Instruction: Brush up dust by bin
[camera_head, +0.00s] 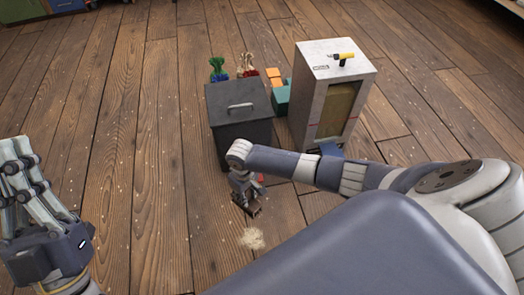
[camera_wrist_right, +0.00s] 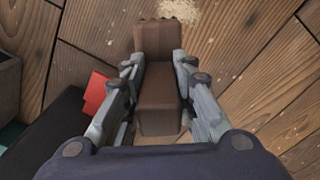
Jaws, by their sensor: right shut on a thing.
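A pale dust patch (camera_head: 252,238) lies on the wooden floor in front of the dark grey bin (camera_head: 232,137). My right gripper (camera_head: 246,200) is low over the floor between the bin and the dust. In the right wrist view, its fingers (camera_wrist_right: 158,80) are shut on a brown block-shaped brush (camera_wrist_right: 158,98), with dark bristles at its far end. Dust (camera_wrist_right: 207,18) shows in that view just beyond and to the right of the bristles. Whether the bristles touch the floor is unclear. My left gripper (camera_head: 22,172) is at the left edge, away from everything, its finger opening unclear.
Green, red and orange items (camera_head: 273,77) stand behind. A red flat piece (camera_wrist_right: 95,93) lies left of my right gripper. The floor at left is open.

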